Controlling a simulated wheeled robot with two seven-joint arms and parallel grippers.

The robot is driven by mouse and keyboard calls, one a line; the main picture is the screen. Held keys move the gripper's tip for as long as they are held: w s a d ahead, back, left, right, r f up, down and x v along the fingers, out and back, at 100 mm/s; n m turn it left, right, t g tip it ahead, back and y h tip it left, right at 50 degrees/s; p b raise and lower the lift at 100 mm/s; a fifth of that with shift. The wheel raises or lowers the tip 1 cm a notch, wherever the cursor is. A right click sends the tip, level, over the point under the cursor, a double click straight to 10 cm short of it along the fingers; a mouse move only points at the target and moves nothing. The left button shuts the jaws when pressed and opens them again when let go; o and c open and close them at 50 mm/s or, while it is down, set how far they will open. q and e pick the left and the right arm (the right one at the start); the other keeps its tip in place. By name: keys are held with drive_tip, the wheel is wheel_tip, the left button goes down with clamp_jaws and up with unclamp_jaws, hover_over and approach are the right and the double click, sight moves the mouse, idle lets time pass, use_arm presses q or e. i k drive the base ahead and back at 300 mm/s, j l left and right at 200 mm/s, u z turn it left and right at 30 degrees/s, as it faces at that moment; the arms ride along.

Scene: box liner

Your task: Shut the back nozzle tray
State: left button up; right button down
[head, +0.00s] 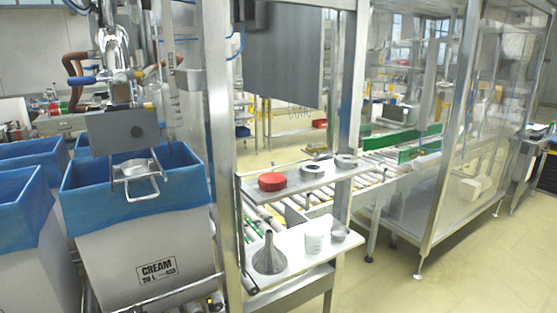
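A small metal tray with a loop handle (140,187) sticks out toward me below a grey box-shaped housing (124,130) of the filling nozzle, at the left. I take it for the nozzle tray, but I cannot tell whether it is the back one. A round metal piece (134,168) shows at the tray, over the blue-lined box. The tray appears pulled out, not flush with the housing. No second tray can be made out. Neither of my grippers is in view.
A white box marked CREAM (150,250) with a blue liner (85,185) stands below the tray. More lined boxes (25,210) stand at left. A steel post (222,150) and shelves with a red lid (272,181) and funnel (269,255) are right. Floor at far right is clear.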

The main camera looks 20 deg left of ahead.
sight(120, 178)
drive_tip(key=u, duration=1.55)
